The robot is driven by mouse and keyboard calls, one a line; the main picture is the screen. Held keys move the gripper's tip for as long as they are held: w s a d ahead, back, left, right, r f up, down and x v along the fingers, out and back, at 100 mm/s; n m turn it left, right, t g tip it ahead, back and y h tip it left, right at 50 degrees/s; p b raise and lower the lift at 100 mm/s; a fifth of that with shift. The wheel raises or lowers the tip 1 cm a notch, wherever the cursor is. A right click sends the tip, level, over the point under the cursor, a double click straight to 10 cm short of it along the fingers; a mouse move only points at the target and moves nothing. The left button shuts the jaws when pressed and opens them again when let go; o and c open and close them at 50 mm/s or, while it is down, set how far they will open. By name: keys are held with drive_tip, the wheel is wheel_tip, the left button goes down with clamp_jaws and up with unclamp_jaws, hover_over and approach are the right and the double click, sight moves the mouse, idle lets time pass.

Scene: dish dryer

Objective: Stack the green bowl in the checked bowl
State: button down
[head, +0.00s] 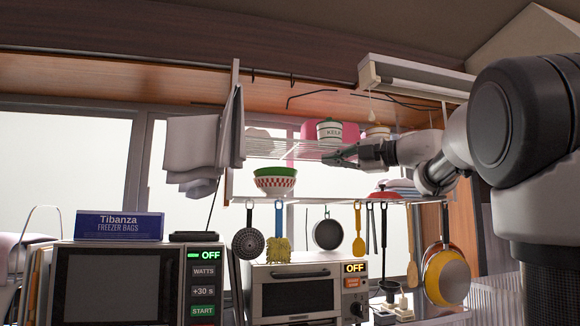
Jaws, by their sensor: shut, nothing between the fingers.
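The green bowl (275,172) sits upright on top of the checked bowl (275,186), seated in its mouth, with its rim and upper wall showing. The checked bowl is white with a red pattern and stands upright on the lower shelf at the left. Its inside is hidden. My gripper (332,157) is shut and empty. In the picture it is to the right of the bowls and a little higher, apart from them, near the upper wire shelf. It points left.
The wire upper shelf (290,148) holds a white lidded jar (330,130) and other dishes. Plates and a red dish (386,195) stand on the lower shelf at the right. Utensils and pans hang below. A microwave (120,285) and toaster oven (300,290) stand underneath.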

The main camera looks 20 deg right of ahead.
drive_tip(key=s+a+n+g+y, duration=0.2)
drive_tip(key=s+a, duration=0.1)
approach(268, 171)
drive_tip(key=s+a+r, duration=0.1)
drive_tip(key=s+a, duration=0.2)
drive_tip(key=w, duration=0.4)
drive_tip(key=shift+w+a+r, duration=0.15)
drive_tip(key=shift+a+r, duration=0.05)
drive_tip(key=shift+a, duration=0.05)
drive_tip(key=shift+w, duration=0.1)
drive_tip(key=shift+w+a, duration=0.15)
drive_tip(key=shift+w, duration=0.9)
